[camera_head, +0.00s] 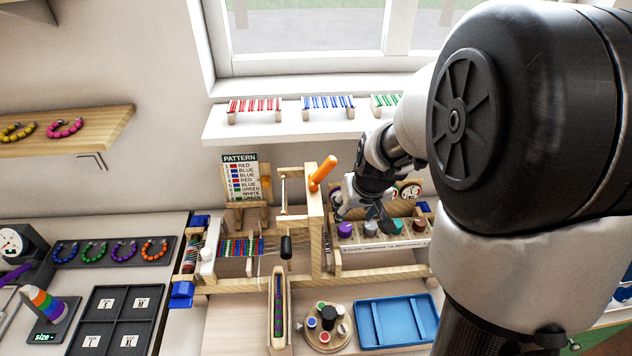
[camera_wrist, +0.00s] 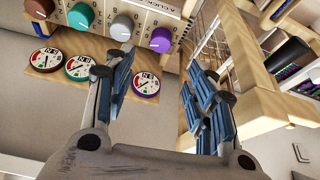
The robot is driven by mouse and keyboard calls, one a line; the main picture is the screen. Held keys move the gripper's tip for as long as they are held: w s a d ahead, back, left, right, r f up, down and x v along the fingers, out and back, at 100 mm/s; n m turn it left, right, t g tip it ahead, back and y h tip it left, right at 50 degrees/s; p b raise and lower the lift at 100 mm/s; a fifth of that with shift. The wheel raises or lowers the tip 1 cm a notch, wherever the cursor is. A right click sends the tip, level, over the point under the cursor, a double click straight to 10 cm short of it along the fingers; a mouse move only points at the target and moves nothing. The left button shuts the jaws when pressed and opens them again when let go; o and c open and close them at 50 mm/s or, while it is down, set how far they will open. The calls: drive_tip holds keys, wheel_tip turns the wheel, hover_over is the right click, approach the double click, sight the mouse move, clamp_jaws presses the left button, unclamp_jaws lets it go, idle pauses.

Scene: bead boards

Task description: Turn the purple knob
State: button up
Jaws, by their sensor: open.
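The purple knob (camera_head: 345,230) is the leftmost in a row of knobs on a pale panel in the head view. In the wrist view the purple knob (camera_wrist: 160,40) is at the top middle, just beyond the fingertips and nearer the left finger. My gripper (camera_head: 366,208) is above and behind the knob row, pointing down. In the wrist view my gripper (camera_wrist: 163,78) is open, with blue-padded fingers well apart and nothing between them. Neither finger appears to touch the purple knob.
Next to the purple knob are a grey knob (camera_wrist: 122,27), a teal knob (camera_wrist: 81,15) and a brown one (camera_head: 418,224). Round dials (camera_wrist: 78,67) sit beside them. A wooden loom frame (camera_head: 316,235) with an orange handle (camera_head: 323,174) stands close on the left.

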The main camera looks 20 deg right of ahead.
sight(346, 227)
drive_tip(key=b+x, duration=0.2)
drive_tip(key=x, duration=0.9)
drive_tip(key=shift+f+b, duration=0.35)
drive_tip(key=shift+c, duration=0.2)
drive_tip(key=c, duration=1)
drive_tip(key=shift+c, duration=0.2)
drive_tip(key=b, duration=0.3)
drive_tip(key=shift+w+d+f+n, duration=0.1)
drive_tip(key=shift+f+n, duration=0.1)
drive_tip(key=shift+n, duration=0.2)
drive_tip(key=n+b, duration=0.1)
drive_tip(key=b, duration=0.3)
drive_tip(key=shift+y+b, duration=0.4)
drive_tip(key=n+y+b, duration=0.1)
drive_tip(key=n+b, duration=0.1)
drive_tip(key=b, duration=0.1)
drive_tip(key=shift+d+n+b, duration=0.15)
drive_tip(key=shift+n+b, duration=0.2)
drive_tip(key=shift+n, duration=0.05)
drive_tip(key=shift+r+n+g+y+b, duration=0.2)
drive_tip(key=shift+n+g+y+b, duration=0.15)
drive_tip(key=shift+n, duration=0.75)
